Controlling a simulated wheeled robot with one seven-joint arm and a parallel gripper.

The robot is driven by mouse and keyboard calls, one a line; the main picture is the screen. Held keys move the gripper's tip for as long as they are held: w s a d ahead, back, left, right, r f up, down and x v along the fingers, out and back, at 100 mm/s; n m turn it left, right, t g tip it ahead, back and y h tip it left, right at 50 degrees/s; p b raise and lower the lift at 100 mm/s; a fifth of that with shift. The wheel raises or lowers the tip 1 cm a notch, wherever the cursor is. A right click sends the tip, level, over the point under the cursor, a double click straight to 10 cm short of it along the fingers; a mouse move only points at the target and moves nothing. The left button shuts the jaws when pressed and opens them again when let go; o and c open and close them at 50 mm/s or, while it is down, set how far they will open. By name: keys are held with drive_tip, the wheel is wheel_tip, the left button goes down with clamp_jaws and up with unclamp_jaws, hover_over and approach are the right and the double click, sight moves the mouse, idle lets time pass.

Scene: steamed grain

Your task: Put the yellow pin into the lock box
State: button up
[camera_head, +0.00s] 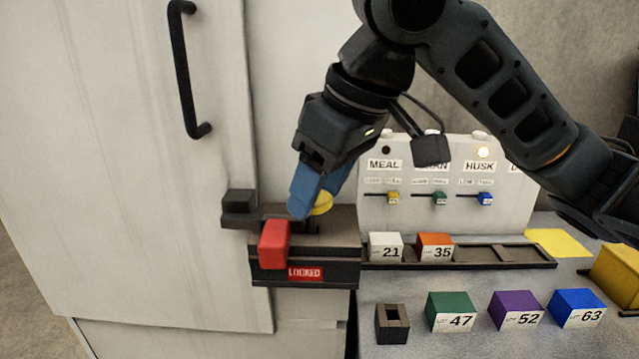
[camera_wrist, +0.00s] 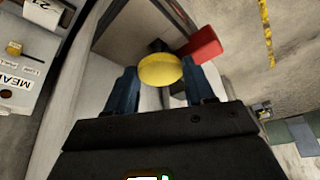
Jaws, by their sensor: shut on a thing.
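The yellow pin (camera_head: 321,203) has a round yellow head, which sits between the blue fingers of my gripper (camera_head: 306,208). The pin head also shows in the wrist view (camera_wrist: 161,70), between the two fingertips (camera_wrist: 163,84). My gripper is shut on the pin at the top of the lock box (camera_head: 355,271). The lock box is dark, with a red block (camera_head: 273,244) at its front left and a red "LOCKED" label (camera_head: 305,273). The pin's lower end is mostly hidden, so I cannot tell how deep it sits in the box.
A white panel (camera_head: 446,221) with sliders stands behind a rack (camera_head: 520,254) holding white block 21 (camera_head: 385,246) and orange block 35 (camera_head: 434,247). Green 47 (camera_head: 450,310), purple 52 (camera_head: 515,309) and blue 63 (camera_head: 577,307) blocks stand in front. A tall white door (camera_head: 130,150) is left.

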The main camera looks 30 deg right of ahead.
drive_tip(key=shift+f+b, duration=0.35)
drive_tip(key=shift+f, duration=0.2)
drive_tip(key=o, duration=0.9)
drive_tip(key=shift+c, duration=0.2)
drive_tip(key=p+v, duration=1)
drive_tip(key=v, duration=0.1)
drive_tip(key=shift+s+f, duration=0.1)
idle(0.5)
